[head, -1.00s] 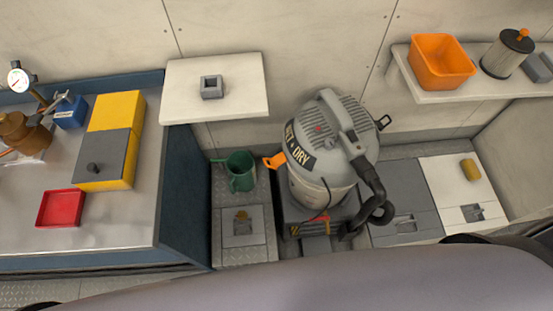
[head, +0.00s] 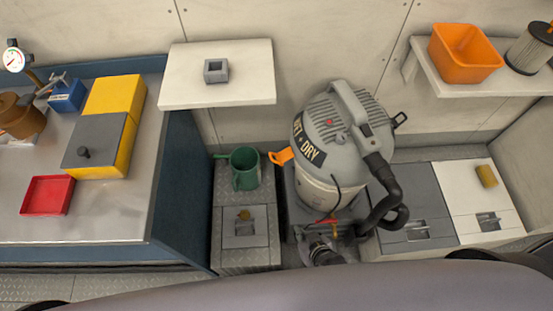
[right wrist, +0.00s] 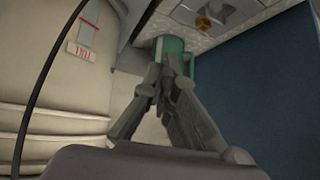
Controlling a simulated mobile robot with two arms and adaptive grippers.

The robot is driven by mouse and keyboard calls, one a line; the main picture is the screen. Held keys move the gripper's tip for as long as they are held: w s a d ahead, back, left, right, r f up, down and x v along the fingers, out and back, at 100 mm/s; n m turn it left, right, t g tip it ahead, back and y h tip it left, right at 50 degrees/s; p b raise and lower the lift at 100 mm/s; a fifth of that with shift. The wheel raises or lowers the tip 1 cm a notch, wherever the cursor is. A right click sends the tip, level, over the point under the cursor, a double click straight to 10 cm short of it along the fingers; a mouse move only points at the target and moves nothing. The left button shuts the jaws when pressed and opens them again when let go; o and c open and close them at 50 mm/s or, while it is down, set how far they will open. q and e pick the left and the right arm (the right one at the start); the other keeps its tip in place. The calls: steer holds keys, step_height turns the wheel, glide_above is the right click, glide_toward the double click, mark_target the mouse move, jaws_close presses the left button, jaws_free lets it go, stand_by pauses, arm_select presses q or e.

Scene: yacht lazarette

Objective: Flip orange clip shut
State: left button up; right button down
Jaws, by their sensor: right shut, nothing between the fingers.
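The orange clip (head: 282,156) sticks out from the left side of the grey wet/dry vacuum (head: 330,150), swung away from its body. My right gripper (head: 318,240) is low in front of the vacuum's base, below the clip and apart from it. In the right wrist view its fingers (right wrist: 172,70) are together and empty, with the vacuum's pale drum (right wrist: 60,90) on the left. The clip cannot be made out in that view. My left gripper is not in view.
A green jug (head: 244,168) stands left of the clip; it shows behind my fingers in the wrist view (right wrist: 190,50). The black hose (head: 382,180) hangs at the vacuum's right. A blue cabinet side (head: 186,185) and white shelf (head: 250,90) bound the left.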

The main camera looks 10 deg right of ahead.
steer(key=w+a+r+t+b, duration=0.1)
steer(key=w+r+t+b, duration=0.1)
steer(key=r, duration=1)
steer(key=w+a+r+m+t+y+b, duration=0.1)
steer(key=w+r+t+b, duration=0.2)
steer(key=w+r, duration=0.4)
step_height(320, 180, up, 6)
steer(key=shift+a+r+t+b, duration=0.1)
steer(key=shift+a+t+b, duration=0.2)
steer(key=shift+t, duration=0.5)
glide_above(278, 156)
steer(key=s, duration=0.3)
step_height(278, 156, down, 6)
steer(key=shift+s+a+f, duration=0.1)
steer(key=shift+a+f, duration=0.2)
steer(key=shift+a, duration=0.1)
steer(key=shift+d, duration=0.15)
